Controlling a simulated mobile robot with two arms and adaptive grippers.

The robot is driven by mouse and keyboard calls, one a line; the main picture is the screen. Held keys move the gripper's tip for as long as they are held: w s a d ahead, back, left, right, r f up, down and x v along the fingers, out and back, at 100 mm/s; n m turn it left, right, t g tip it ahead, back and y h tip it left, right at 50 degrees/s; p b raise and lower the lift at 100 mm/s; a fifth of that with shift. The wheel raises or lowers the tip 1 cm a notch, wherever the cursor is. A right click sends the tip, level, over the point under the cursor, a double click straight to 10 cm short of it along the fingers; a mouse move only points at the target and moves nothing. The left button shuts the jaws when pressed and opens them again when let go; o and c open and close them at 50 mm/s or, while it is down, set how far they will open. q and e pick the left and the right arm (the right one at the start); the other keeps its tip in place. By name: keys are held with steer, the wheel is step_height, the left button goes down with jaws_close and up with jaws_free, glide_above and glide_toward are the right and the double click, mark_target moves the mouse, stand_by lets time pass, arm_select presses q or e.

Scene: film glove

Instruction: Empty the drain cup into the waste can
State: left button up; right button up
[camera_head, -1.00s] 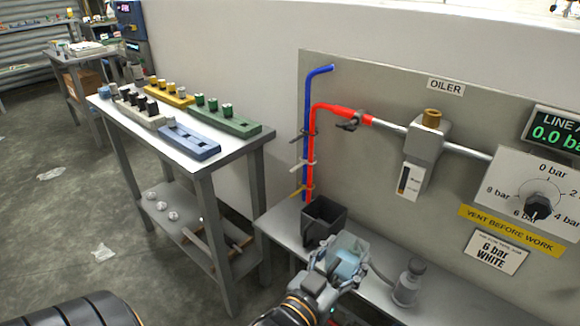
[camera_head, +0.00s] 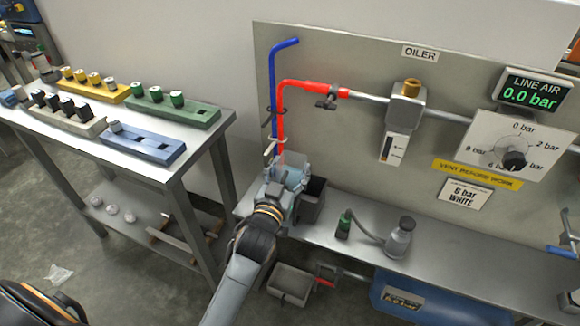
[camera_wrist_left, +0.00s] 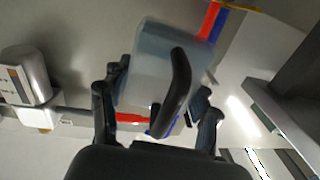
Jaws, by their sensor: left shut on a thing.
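My left gripper (camera_head: 283,172) is shut on the drain cup (camera_head: 293,178), a translucent pale cup, in front of the lower end of the red and blue pipes. The cup fills the middle of the left wrist view (camera_wrist_left: 158,62), with its dark handle (camera_wrist_left: 179,80) between the fingers. The dark grey open box that looks like the waste can (camera_head: 312,205) stands on the bench just right of the gripper, partly hidden by it. The cup is close to the can's upper left. I cannot tell whether it overlaps the opening, or how much it holds. My right gripper is not in view.
A small clear bottle (camera_head: 399,240) and a green fitting (camera_head: 343,224) joined by a hose stand on the bench (camera_head: 450,278) to the right. The oiler (camera_head: 401,122) hangs on the board above. A light grey bin (camera_head: 290,284) is below the bench. A side table (camera_head: 150,160) with coloured racks is at left.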

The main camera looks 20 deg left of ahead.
arm_select(q)
steer(key=m, duration=0.3)
steer(key=shift+a+r, duration=0.2)
steer(key=shift+r, duration=0.05)
steer(key=m, duration=0.3)
steer(key=shift+r, duration=0.2)
steer(key=m, duration=0.3)
steer(key=shift+f, duration=0.2)
steer(key=m, duration=0.2)
steer(key=d+f+m, duration=0.1)
steer(key=m, duration=0.1)
steer(key=shift+f+m, duration=0.1)
steer(key=shift+m, duration=0.2)
steer(key=m, duration=0.2)
steer(key=d+f+m, duration=0.1)
steer(key=m, duration=0.1)
steer(key=shift+f, duration=0.2)
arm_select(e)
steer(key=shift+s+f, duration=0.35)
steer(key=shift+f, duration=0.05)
